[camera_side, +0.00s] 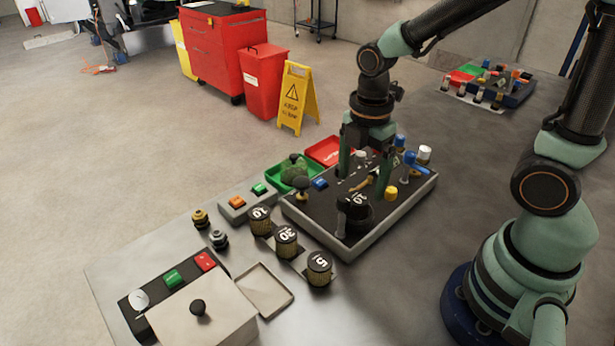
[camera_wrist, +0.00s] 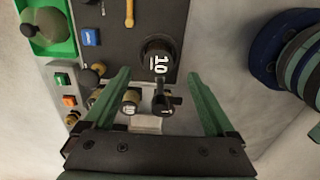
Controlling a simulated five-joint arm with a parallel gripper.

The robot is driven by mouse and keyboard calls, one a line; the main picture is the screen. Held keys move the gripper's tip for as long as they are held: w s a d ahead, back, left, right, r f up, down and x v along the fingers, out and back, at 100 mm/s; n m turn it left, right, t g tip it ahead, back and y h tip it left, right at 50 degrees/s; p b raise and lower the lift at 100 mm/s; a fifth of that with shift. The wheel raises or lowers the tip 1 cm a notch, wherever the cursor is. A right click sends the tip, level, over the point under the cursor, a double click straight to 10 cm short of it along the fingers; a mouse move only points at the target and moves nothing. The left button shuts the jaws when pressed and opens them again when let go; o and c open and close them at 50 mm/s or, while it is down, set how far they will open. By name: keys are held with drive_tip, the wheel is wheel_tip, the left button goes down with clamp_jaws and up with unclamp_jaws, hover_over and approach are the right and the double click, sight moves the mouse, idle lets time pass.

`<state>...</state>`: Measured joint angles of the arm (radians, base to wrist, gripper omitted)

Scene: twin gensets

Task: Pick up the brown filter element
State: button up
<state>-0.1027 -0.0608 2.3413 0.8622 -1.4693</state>
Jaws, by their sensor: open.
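My gripper (camera_side: 366,176) is open over the dark panel, its green fingers pointing down above the large black cap marked 10 (camera_side: 355,212). The wrist view shows that cap (camera_wrist: 158,58) near the fingertips, with nothing held between them. Three brown mesh-sided cylinders with numbered black tops stand left of the panel in the side view: a rear one (camera_side: 261,222), a middle one marked 30 (camera_side: 286,243) and a front one (camera_side: 319,269). I cannot tell which is the brown filter element. Two brownish cylinders, one left (camera_wrist: 95,98) and one right (camera_wrist: 131,100), show near the left finger in the wrist view.
The panel (camera_side: 414,205) carries several knobs and levers. A green tray (camera_side: 272,178) and a red tray (camera_side: 326,151) lie behind it. A box with a black knob (camera_side: 202,322) and an empty shallow tray (camera_side: 264,291) stand at the front.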

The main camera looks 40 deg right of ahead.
sight(358, 198)
drive_tip(key=shift+w+d+f, duration=0.1)
drive_tip(key=shift+w+f, duration=0.05)
drive_tip(key=shift+f, duration=2.8)
clamp_jaws()
drive_tip(key=shift+r, duration=0.1)
